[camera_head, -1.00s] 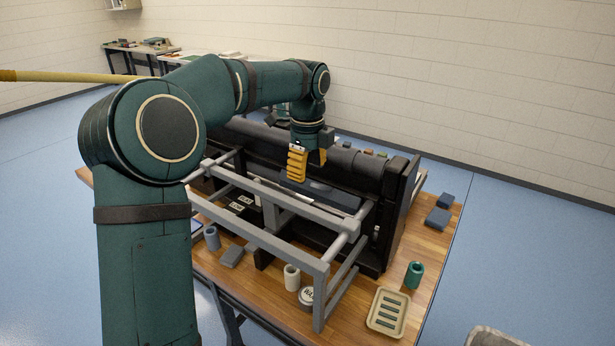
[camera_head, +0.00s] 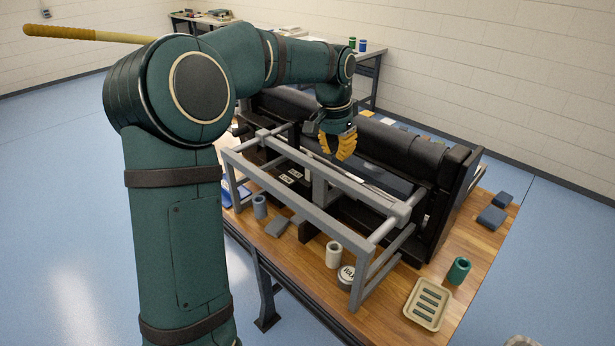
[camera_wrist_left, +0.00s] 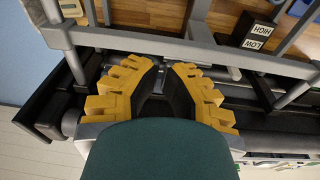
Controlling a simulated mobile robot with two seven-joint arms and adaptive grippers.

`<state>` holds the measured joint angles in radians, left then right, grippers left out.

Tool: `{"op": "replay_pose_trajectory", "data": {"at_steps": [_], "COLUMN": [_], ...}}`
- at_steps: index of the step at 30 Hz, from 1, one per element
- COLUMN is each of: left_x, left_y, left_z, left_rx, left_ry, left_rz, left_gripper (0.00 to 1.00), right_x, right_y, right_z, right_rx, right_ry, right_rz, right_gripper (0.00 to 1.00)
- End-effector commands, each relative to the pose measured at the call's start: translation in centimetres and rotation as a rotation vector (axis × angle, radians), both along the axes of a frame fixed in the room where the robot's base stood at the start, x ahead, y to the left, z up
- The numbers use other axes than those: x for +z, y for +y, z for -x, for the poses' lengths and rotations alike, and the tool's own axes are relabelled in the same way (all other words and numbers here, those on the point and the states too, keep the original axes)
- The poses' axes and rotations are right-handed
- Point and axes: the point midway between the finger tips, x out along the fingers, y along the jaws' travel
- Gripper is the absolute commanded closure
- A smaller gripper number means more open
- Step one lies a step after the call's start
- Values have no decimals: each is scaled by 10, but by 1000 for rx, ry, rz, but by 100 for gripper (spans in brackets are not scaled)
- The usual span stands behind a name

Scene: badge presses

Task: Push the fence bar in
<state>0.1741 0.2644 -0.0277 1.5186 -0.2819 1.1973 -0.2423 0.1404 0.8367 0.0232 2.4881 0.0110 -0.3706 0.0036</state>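The fence bar (camera_head: 333,177) looks to be the long grey bar lying across two side rods of the press, with a grey bracket at its middle. In the left wrist view, the bar (camera_wrist_left: 130,40) crosses just beyond my fingers. My left gripper (camera_head: 336,153) points down over the press, behind the bar as the head camera sees it. In the left wrist view, its yellow fingers (camera_wrist_left: 163,68) are apart with nothing between them. Whether a finger touches the bar is not clear. My right gripper is not in view.
A fixed grey frame (camera_head: 290,205) stands in front of the bar. A black end plate (camera_head: 450,190) closes the right side.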

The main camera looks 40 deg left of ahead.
Motion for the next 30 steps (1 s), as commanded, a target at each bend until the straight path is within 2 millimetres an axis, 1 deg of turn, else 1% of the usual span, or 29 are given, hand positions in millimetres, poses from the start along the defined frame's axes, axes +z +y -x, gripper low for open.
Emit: {"op": "replay_pose_trajectory", "data": {"at_steps": [1,3,17,24,30], "left_x": [-2,-4,-17,-23,-28], "left_y": [5,11,51,72,87], "left_z": [3,7,33,49,63], "left_rx": [122,310,1541,2179,2675], "left_ry": [-4,-10,-15,12,62], "left_rz": [17,46,286,460,622], "left_gripper": [100,100,100,100,100], "right_x": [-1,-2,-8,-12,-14], "right_y": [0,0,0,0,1], "right_z": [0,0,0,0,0], "right_rx": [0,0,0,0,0], "right_ry": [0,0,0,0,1], "right_rz": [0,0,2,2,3], "right_gripper": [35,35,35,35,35]}}
